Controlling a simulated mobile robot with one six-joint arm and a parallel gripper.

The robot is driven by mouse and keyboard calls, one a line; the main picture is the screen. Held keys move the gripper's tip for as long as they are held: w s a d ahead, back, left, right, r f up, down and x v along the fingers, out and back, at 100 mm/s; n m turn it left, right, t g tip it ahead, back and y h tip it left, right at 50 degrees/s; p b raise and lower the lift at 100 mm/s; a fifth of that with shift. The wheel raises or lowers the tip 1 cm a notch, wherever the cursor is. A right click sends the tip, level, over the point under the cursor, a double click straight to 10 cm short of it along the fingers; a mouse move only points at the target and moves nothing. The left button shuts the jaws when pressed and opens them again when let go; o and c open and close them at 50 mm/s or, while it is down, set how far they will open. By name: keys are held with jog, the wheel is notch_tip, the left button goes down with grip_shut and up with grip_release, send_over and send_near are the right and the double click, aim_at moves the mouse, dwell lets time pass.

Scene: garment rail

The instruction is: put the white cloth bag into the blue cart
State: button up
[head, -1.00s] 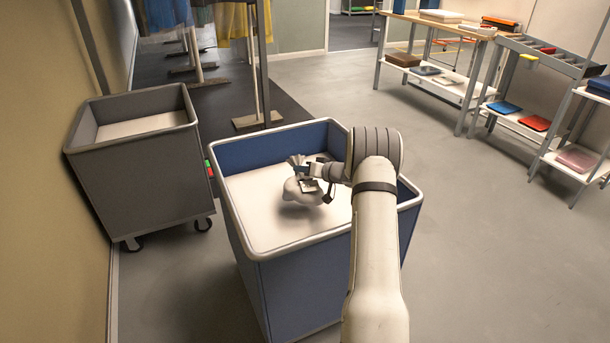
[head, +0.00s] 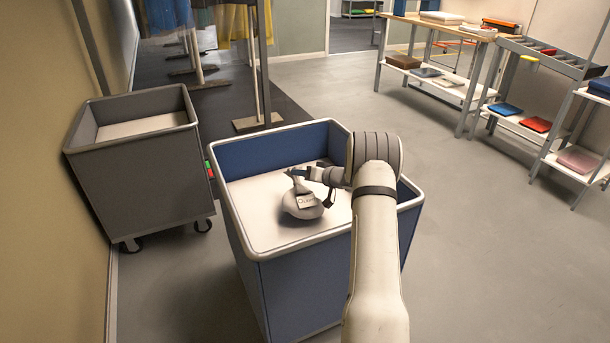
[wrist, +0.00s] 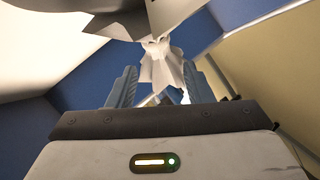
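The white cloth bag (head: 303,206) is round at the bottom and gathered at the neck, with a lettered tag on its side. It sits on the pale floor inside the blue cart (head: 303,292), near the middle. My gripper (head: 299,173) is at the bag's neck, reaching in over the cart's right part. In the wrist view the bag (wrist: 172,12) fills the top, and its gathered neck hangs between the two blue fingers (wrist: 160,80). The fingers stand apart, with gaps beside the cloth. The bag's underside is hidden.
A grey wheeled cart (head: 135,180) stands close to the left. A garment rail (head: 256,70) with hanging clothes is behind. Shelving tables (head: 520,85) with folded items line the right back. The floor (head: 490,260) right of the blue cart is clear.

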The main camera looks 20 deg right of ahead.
jog(key=p+v, duration=0.2)
jog(key=v, duration=1)
jog(key=s+a+r+n+g, duration=0.1)
jog(key=s+a+r+g, duration=0.3)
jog(key=a, duration=0.4)
jog(key=s+a+r+g, duration=0.2)
jog(key=s+a+r, duration=0.1)
jog(key=s+a, duration=0.4)
jog(key=s+a+r+n+g, duration=0.1)
jog(key=s+a+r+g, duration=0.25)
jog(key=a, duration=0.55)
jog(key=s+a+r+g+h, duration=0.1)
jog(key=s+h, duration=0.5)
jog(key=s, duration=1.7)
jog(key=shift+s+a+r+m+g+h, duration=0.3)
jog(key=shift+s+a+r+g+h, duration=0.1)
jog(key=shift+a+r, duration=0.3)
